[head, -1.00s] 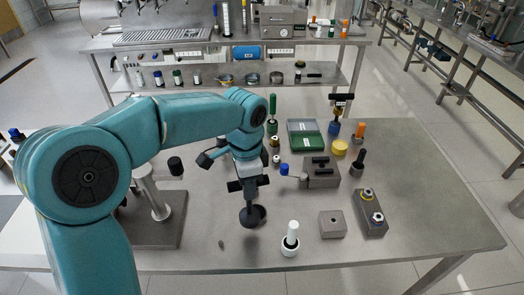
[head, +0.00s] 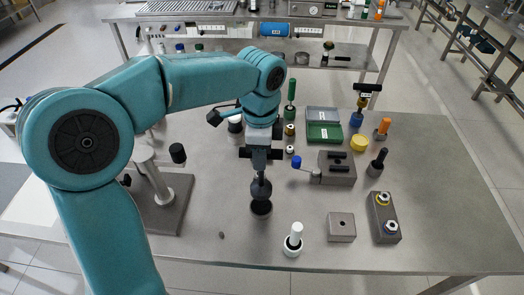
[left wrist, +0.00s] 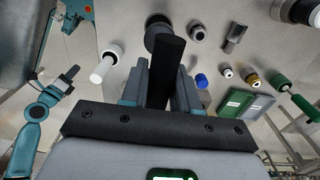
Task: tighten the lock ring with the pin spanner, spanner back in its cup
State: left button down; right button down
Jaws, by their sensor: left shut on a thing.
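My left gripper (head: 261,157) is in the middle of the table, pointing down. It is shut on a dark handle (left wrist: 168,62), which stands between its fingers in the left wrist view. The handle belongs to a black tool (head: 260,187), probably the pin spanner. Right below it is a round black base (head: 261,208), probably its cup. I cannot tell whether the tool still stands in it. A dark block (head: 376,213) carries a yellow ring and a blue ring at the right; I cannot tell which part is the lock ring. My right gripper does not show.
A white-handled tool (head: 295,235) stands in front, and a small grey block (head: 341,227) sits to its right. Behind are a blue-knobbed fixture (head: 335,170), a green tray (head: 324,132) and several upright tools. A stand (head: 165,205) is at left. The right table end is clear.

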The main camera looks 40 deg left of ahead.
pick_arm(q)
jog(key=shift+d+f, duration=0.1)
jog(key=shift+d, duration=0.05)
jog(key=shift+s+d+f+b, duration=0.1)
jog(key=shift+s+d+b, duration=0.1)
jog(key=shift+b, duration=0.1)
jog(key=shift+s+a+f, duration=0.1)
jog(key=shift+s+f, duration=0.15)
jog(key=f+b, duration=0.2)
jog(key=f, duration=0.1)
jog(key=shift+w+a, duration=0.15)
jog(key=shift+w, duration=0.2)
jog(key=shift+f+b, duration=0.35)
jog(key=shift+b, duration=0.15)
jog(key=shift+f, duration=0.4)
jog(key=shift+s+r, duration=0.1)
jog(key=shift+s, duration=0.15)
jog(key=shift+w, duration=0.3)
jog(key=shift+s, duration=0.1)
jog(key=shift+s, duration=0.15)
